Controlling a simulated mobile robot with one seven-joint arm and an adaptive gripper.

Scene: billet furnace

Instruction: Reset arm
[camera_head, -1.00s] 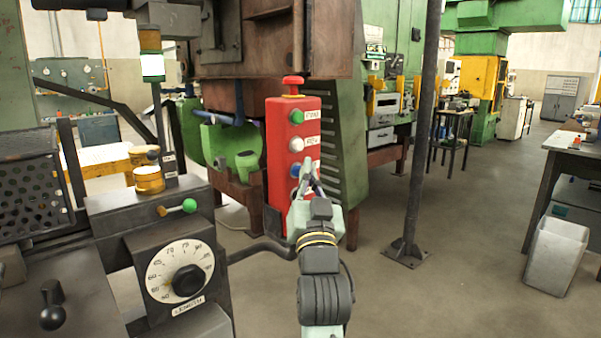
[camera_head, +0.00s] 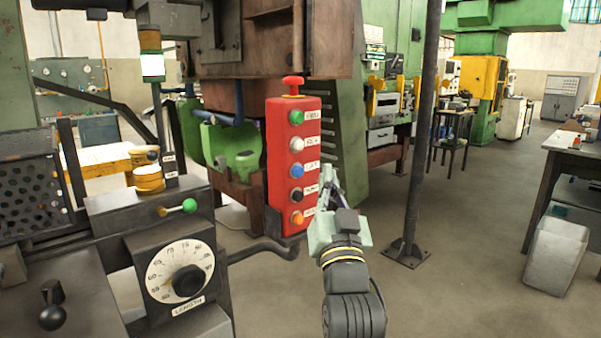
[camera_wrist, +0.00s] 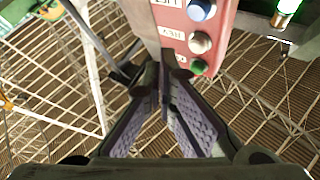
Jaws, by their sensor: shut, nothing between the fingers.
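My gripper (camera_head: 328,183) is in front of and to the right of the red button box (camera_head: 281,165), near its lower right side, apart from it as far as I can tell. In the wrist view its fingers (camera_wrist: 165,88) are together with nothing between them. The red button box carries a column of green, white, blue, black and orange buttons with labels, and a red knob on top. It also shows at the top of the wrist view (camera_wrist: 218,25), with blue, white and green buttons visible there.
A grey console with a length dial (camera_head: 181,272) and a green-tipped lever (camera_head: 183,207) stands at the left. A dark post (camera_head: 419,150) stands right of my arm. A workbench (camera_head: 547,180) and a pale bin (camera_head: 556,255) are at the right. Floor between post and bench is clear.

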